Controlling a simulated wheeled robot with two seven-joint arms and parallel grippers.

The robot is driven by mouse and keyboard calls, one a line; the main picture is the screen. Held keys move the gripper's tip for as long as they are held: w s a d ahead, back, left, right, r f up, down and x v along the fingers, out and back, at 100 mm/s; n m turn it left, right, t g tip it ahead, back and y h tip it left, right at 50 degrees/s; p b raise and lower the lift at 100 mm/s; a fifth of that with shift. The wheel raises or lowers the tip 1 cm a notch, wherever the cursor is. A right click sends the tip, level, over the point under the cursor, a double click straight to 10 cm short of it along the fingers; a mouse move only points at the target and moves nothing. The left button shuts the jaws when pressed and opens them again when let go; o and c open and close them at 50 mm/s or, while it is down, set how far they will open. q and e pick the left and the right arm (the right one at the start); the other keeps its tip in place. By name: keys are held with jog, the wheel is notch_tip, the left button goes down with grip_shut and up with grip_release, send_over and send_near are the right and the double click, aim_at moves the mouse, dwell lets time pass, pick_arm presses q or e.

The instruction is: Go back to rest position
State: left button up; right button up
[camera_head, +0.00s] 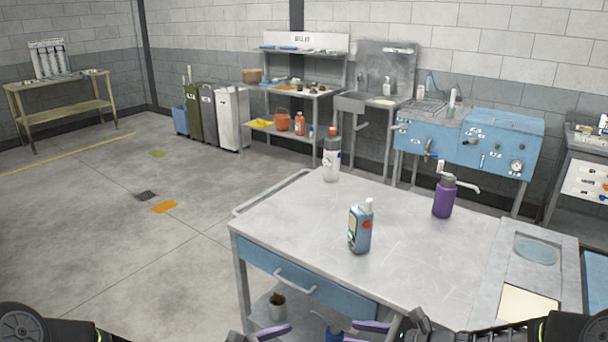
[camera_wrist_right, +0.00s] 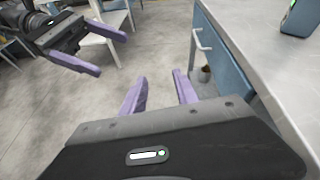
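My right gripper (camera_wrist_right: 160,76) is open and empty in the right wrist view, its two purple fingers apart with bare floor between and beyond them. In the head view, purple fingers of my right gripper (camera_head: 362,326) show at the bottom edge, in front of the workbench (camera_head: 290,215); most of it is cut off. My left gripper (camera_wrist_right: 111,55) shows at the upper left of the right wrist view. Its two purple fingers are spread and hold nothing. Both grippers are apart from the bench, whose blue drawer (camera_wrist_right: 222,55) is to the right of my right gripper.
Open floor (camera_head: 100,230) lies to the left.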

jog(key=s+d+f+n+g+h, duration=0.1)
jog(key=s+f+n+g+h, duration=0.55)
jog(key=s+f+n, duration=0.9)
pick_arm(q)
jog(key=s+a+f+m+g+y, duration=0.2)
jog(key=s+f+m+g+y, duration=0.2)
jog(key=s+f+m, duration=0.7)
jog(key=s+a+f+m+g+y, duration=0.3)
jog(key=s+f+m, duration=0.8)
jog(key=s, duration=0.5)
jog(key=shift+f+g+y, duration=0.4)
jog(key=shift+f+g, duration=0.1)
jog(key=shift+f, duration=0.05)
pick_arm(e)
jog(key=s+a+f+n, duration=0.2)
jog(key=s+a+f, duration=0.1)
jog(key=s, duration=0.4)
jog(key=s+a+f+n, duration=0.3)
jog(key=s+f, duration=0.1)
jog(key=s, duration=0.4)
jog(key=shift+a+f+n+h, duration=0.15)
jog(key=shift+a+n+h, duration=0.05)
jog(key=shift+n+h, duration=0.15)
